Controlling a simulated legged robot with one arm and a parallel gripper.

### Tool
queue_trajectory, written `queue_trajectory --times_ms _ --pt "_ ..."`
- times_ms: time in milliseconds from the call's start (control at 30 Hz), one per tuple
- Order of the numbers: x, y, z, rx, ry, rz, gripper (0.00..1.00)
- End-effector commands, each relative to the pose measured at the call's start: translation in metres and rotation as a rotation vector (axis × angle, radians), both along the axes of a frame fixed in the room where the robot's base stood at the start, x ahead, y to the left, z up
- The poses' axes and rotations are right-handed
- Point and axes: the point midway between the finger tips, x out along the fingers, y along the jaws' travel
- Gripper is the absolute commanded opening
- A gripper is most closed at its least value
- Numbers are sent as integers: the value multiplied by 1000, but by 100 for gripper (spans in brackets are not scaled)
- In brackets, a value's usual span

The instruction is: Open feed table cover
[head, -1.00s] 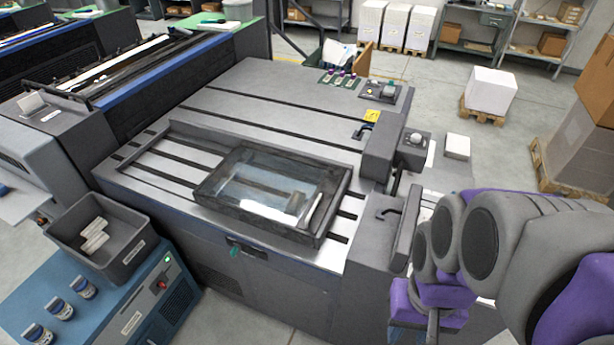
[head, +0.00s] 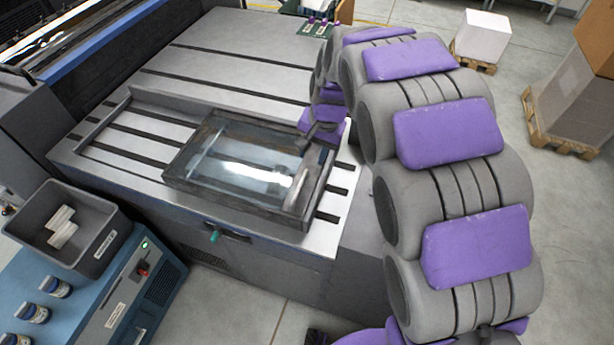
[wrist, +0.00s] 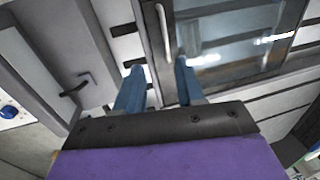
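The feed table cover (head: 245,165) is a clear panel in a dark frame. It lies flat and closed on the grey slotted feed table (head: 120,150). A pale bar handle (head: 298,187) runs along its right side, and the handle also shows in the wrist view (wrist: 162,35). My gripper (wrist: 158,82) is open, with two blue fingers apart and nothing between them. In the wrist view the handle lies just beyond the fingertips, roughly in line with the gap. In the head view my gripper (head: 304,142) hangs over the cover's right edge; its fingers are too small to make out there.
A green-tipped lever (head: 214,237) sits on the table's front. White stacks and brown boxes on pallets stand on the floor at the right.

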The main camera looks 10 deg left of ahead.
Motion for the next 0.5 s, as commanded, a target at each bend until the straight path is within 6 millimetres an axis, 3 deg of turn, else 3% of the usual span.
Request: queue_trajectory --times_ms 267,500 --pt "5 12 -17 12 1 0 38" --pt "5 22 -62 7 4 2 38"
